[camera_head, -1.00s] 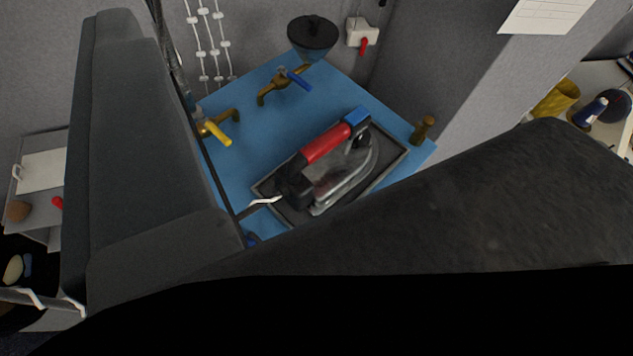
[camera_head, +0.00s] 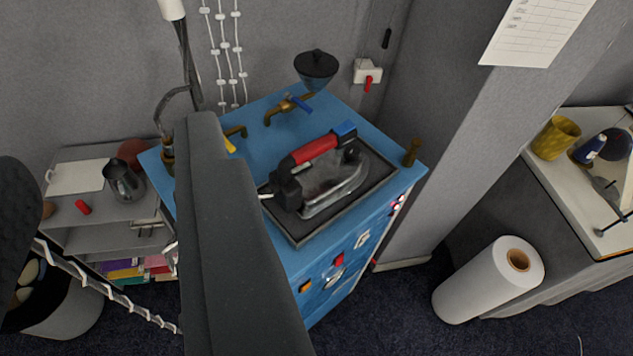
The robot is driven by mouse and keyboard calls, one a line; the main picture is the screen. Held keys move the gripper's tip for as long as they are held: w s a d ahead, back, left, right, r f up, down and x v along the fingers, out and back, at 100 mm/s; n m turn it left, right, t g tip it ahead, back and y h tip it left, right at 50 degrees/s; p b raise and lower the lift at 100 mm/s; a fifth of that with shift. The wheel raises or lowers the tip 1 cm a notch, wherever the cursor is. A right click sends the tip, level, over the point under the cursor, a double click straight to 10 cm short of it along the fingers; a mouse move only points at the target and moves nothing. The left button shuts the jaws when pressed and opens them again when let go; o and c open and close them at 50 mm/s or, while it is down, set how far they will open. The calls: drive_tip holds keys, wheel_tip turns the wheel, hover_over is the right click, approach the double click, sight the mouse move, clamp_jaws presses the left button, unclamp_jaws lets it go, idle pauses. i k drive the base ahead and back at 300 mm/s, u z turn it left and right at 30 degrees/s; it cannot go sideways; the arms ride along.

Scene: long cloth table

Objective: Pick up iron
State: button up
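The iron (camera_head: 333,180) has a red handle, a dark rear and a blue piece at its upper right end. It rests on a dark tray (camera_head: 377,190) on top of a blue cabinet (camera_head: 268,135). A long dark grey part (camera_head: 232,250) stands very close to the camera, left of the iron in the picture, and covers part of the cabinet. It seems to be mine, but I cannot make out fingertips or any gap between fingers. Nothing is seen touching the iron.
Brass taps (camera_head: 290,106), a dark funnel (camera_head: 316,72) and a short brass post (camera_head: 411,153) edge the cabinet top. A grey shelf (camera_head: 95,215) stands at left. A dark rounded shape (camera_head: 14,220) cuts the left edge.

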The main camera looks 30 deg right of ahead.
sight(314, 177)
drive_tip(key=z, duration=5.3)
drive_tip(key=k, duration=0.6)
drive_tip(key=u, duration=0.25)
